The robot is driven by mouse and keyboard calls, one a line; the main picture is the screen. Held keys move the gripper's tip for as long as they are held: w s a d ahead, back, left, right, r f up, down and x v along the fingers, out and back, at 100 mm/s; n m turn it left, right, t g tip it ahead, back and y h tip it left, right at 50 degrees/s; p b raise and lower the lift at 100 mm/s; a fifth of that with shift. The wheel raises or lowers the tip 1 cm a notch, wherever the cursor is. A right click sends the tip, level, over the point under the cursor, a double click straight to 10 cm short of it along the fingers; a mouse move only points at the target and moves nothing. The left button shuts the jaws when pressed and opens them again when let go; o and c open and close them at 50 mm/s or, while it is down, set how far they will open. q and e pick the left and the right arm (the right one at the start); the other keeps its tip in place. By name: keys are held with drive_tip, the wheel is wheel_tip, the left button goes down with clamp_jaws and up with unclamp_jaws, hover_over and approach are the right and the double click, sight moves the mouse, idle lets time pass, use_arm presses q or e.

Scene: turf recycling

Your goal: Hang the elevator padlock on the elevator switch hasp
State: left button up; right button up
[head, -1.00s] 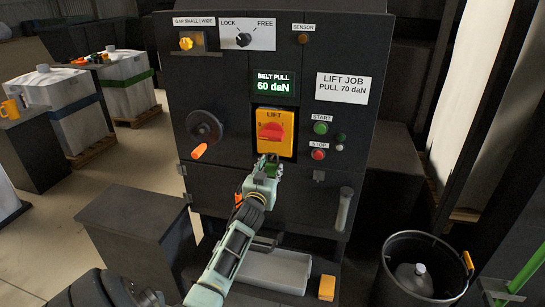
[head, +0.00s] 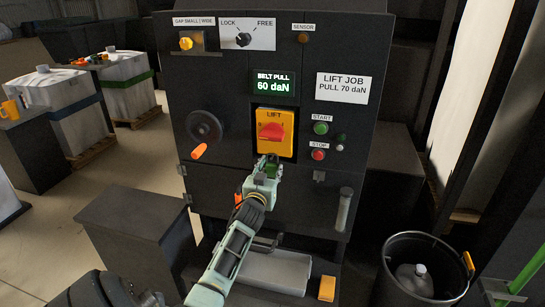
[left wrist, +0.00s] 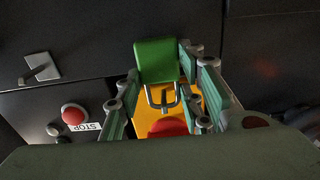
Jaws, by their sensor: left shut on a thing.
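The yellow lift switch (head: 274,145) with its red knob (head: 271,131) sits on the front of the dark machine cabinet. My left gripper (head: 267,163) is just below the switch's lower edge, shut on the green padlock (head: 272,171). In the left wrist view the green padlock (left wrist: 157,60) lies between my finger pads, with its metal shackle (left wrist: 163,97) reaching toward the yellow switch plate (left wrist: 185,102). The red knob (left wrist: 168,127) shows beyond the shackle. I cannot make out the hasp, nor whether the shackle touches it. My right gripper is not in view.
The stop button (head: 318,155) and start button (head: 320,128) are right of the switch. A handwheel (head: 204,127) with an orange handle sticks out on the left. A clear tube (head: 343,209) hangs lower right. A black bin (head: 425,262) stands at the right.

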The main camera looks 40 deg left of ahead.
use_arm(q)
drive_tip(key=shift+f, duration=0.1)
drive_tip(key=o, duration=1.3)
